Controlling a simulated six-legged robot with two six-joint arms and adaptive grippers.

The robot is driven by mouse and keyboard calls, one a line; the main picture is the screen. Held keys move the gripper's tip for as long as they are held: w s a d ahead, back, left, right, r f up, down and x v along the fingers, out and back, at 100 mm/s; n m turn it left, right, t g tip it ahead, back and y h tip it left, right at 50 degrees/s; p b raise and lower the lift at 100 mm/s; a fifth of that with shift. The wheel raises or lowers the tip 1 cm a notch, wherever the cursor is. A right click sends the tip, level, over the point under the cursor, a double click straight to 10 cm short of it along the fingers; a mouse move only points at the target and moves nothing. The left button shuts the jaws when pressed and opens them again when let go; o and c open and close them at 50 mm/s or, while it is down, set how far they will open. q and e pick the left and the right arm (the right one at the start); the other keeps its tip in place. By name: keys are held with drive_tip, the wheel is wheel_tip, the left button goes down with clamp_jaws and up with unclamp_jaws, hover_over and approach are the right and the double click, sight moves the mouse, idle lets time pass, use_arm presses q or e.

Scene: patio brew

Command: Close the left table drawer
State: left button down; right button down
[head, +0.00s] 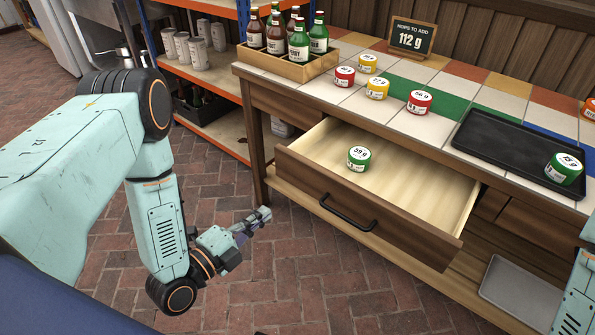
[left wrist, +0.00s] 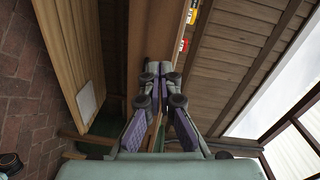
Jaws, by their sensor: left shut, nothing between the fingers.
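The left table drawer (head: 440,243) is pulled open in the head view, with a dark wooden front and a pale interior. A green tin (head: 358,158) marked 59 g sits inside it. The black bar handle (head: 348,212) is on the drawer front. My left gripper (head: 262,216) is shut and empty, left of the drawer front and apart from the handle. In the left wrist view, the gripper's purple-padded fingers (left wrist: 163,82) point at brown wooden surfaces; which is the drawer I cannot tell. My right gripper is out of view.
The tiled table top (head: 405,122) carries a bottle crate (head: 290,66), several coloured tins, a black tray (head: 510,150) and a sign (head: 412,36). A grey tray (head: 520,292) lies on the lower shelf. Brick floor (head: 300,285) is clear in front of the drawer.

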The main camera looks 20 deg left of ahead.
use_arm(q)
drive_tip(key=r+m, duration=0.1)
drive_tip(key=m+b, duration=0.1)
drive_tip(key=b, duration=0.4)
approach(309, 171)
drive_tip(key=shift+t, duration=0.3)
drive_tip(key=x, duration=0.6)
drive_tip(key=shift+d+f, duration=0.1)
drive_tip(key=shift+f, duration=0.15)
drive_tip(key=shift+w+r, duration=0.1)
drive_tip(key=shift+w, duration=0.25)
drive_tip(key=shift+w+d, duration=0.1)
drive_tip(key=shift+d, duration=0.05)
